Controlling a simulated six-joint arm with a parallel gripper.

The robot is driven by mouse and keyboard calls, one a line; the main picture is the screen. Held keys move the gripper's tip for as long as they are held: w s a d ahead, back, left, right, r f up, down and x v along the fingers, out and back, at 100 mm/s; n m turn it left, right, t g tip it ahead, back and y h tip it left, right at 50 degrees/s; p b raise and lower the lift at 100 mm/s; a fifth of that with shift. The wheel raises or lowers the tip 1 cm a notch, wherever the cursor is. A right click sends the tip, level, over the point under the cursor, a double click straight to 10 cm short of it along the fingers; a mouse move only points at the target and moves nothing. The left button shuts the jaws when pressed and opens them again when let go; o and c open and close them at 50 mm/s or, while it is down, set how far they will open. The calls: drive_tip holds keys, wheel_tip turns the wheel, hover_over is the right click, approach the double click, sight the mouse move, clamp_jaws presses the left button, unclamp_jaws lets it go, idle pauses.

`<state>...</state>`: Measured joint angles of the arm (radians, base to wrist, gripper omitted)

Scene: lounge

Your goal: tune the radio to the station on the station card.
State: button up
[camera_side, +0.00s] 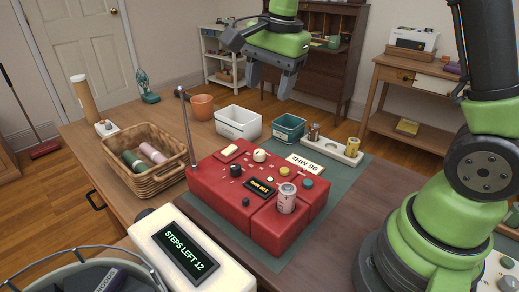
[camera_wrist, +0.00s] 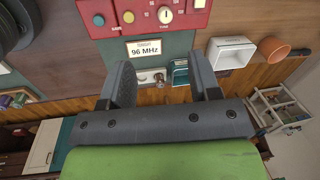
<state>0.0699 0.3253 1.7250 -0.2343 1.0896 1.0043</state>
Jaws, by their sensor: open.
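The red radio (camera_side: 230,215) sits on a green mat, its antenna raised at the left. Its small dark display (camera_side: 259,187) has yellow lettering too small to read surely. A cream knob (camera_side: 260,155) stands on its top; the wrist view shows a cream dial (camera_wrist: 165,15) with a dark pointer, labelled TUNE. The station card (camera_side: 305,164) lies at the radio's far edge; in the wrist view the card (camera_wrist: 143,48) reads 96 MHz. My gripper (camera_side: 270,84) is open and empty, high above and beyond the radio; its fingers (camera_wrist: 162,78) flank the card's lower area in the wrist view.
A wicker basket (camera_side: 148,163) is left. A front panel (camera_side: 190,252) reads STEPS LEFT 12.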

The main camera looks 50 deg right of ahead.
sight(259, 152)
drive_tip(key=w+f+m, duration=0.1)
drive_tip(key=f, duration=0.5)
drive_tip(key=w+d+f+m+g, duration=0.1)
drive_tip(key=f, duration=0.4)
drive_tip(key=w+d+f+m+g, duration=0.1)
drive_tip(key=w+f+m, duration=0.1)
drive_tip(key=f, duration=0.4)
drive_tip(key=shift+w+f, duration=0.1)
drive_tip(key=shift+f, duration=0.25)
drive_tip(key=c, duration=0.9)
